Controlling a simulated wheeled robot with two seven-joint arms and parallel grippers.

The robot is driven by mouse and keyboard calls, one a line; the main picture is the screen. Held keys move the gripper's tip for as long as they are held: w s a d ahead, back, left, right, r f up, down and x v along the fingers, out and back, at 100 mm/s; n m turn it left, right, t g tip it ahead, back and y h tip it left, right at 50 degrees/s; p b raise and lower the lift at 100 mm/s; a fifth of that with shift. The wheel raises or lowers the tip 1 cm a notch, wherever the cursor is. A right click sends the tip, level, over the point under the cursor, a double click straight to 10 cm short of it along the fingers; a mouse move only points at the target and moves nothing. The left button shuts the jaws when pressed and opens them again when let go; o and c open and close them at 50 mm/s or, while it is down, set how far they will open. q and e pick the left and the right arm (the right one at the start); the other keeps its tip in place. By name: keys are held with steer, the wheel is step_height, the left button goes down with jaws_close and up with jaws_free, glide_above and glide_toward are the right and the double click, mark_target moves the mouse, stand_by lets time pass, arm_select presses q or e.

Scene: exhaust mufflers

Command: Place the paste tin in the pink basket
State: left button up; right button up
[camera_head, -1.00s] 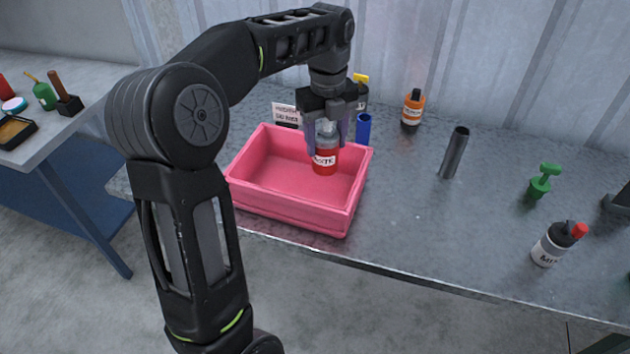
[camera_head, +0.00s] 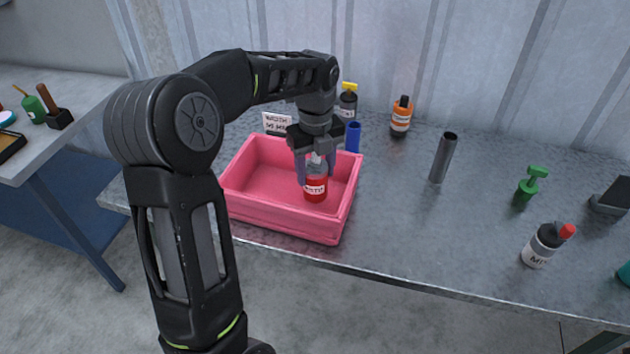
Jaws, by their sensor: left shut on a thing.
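The paste tin (camera_head: 316,189) is a small red can with a grey top and a white label that is only partly readable. It is upright inside the pink basket (camera_head: 282,224), towards its right side. My left gripper (camera_head: 317,172) points down into the basket and is shut on the tin's upper part. I cannot tell whether the tin's base touches the basket floor. The rest of the basket looks empty. My right gripper is not in view.
Behind the basket stand a small sign (camera_head: 277,123), a blue cylinder (camera_head: 353,137) and a yellow-capped bottle (camera_head: 348,103). An orange bottle (camera_head: 401,117), dark tube (camera_head: 443,158), green object (camera_head: 530,186) and red-capped bottle (camera_head: 546,246) stand to the right.

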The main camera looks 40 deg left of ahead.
mark_target(315, 183)
arm_select(q)
steer(key=shift+f, duration=1.85)
steer(key=shift+f, duration=0.15)
steer(key=o, duration=1.5)
step_height(315, 183, up, 12)
steer(key=shift+r, duration=0.15)
